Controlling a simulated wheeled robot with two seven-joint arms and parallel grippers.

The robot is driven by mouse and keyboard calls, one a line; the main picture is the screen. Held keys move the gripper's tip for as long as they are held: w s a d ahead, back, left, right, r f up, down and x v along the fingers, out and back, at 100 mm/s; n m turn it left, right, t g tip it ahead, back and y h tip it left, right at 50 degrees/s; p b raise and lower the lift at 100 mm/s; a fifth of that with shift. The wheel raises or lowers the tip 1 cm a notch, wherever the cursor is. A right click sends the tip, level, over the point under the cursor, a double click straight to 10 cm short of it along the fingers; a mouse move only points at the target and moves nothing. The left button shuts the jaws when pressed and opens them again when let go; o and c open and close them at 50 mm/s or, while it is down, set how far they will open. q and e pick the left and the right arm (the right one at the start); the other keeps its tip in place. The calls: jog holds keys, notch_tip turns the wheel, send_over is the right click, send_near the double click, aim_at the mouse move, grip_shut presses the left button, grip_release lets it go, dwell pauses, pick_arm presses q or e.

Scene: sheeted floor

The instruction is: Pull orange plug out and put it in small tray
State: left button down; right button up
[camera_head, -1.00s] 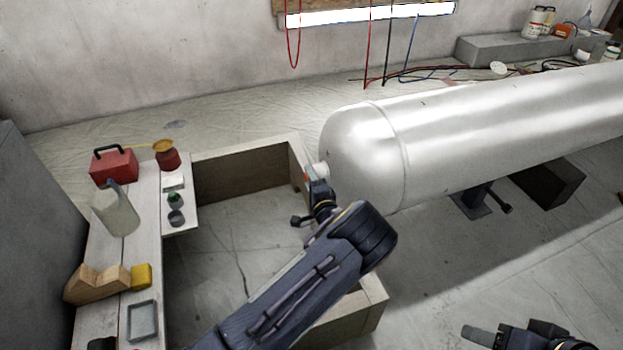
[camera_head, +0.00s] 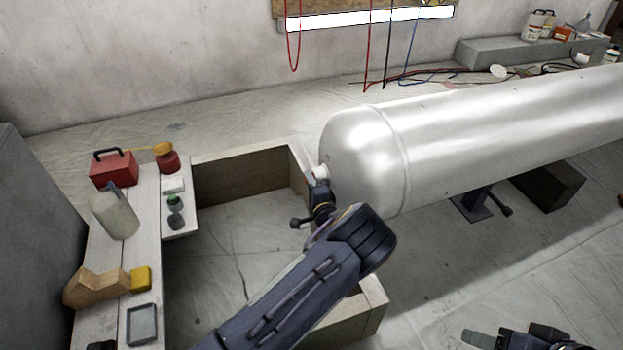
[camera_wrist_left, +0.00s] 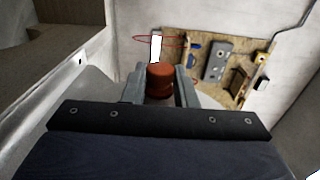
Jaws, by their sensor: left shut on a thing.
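My left gripper (camera_head: 311,188) is beside the short white port (camera_head: 321,172) on the rounded end of the big white tank (camera_head: 365,150). In the left wrist view, the orange plug (camera_wrist_left: 160,80) sits between the two grey fingers of the left gripper (camera_wrist_left: 161,88), which are shut on it. In the head view the plug is hidden, and I cannot tell if it still touches the port. A small grey tray (camera_head: 142,325) lies empty on the bench at lower left. My right gripper (camera_head: 490,340) shows partly at the bottom right edge; its opening is unclear.
A low wooden frame (camera_head: 245,178) encloses open floor between bench and tank.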

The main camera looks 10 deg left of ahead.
pick_arm(q)
jog(key=shift+a, duration=0.1)
jog(key=shift+s+a+p, duration=0.4)
jog(key=shift+s+a, duration=0.3)
jog(key=shift+a, duration=0.3)
jog(key=shift+s+a+p, duration=0.4)
jog(key=shift+s+a, duration=0.25)
jog(key=shift+a, duration=0.3)
jog(key=shift+s+a+p, duration=0.4)
jog(key=shift+s+a, duration=0.2)
jog(key=shift+a, duration=0.25)
jog(key=shift+s+a+p, duration=0.35)
jog(key=shift+s+a, duration=0.25)
jog(key=shift+a, duration=0.25)
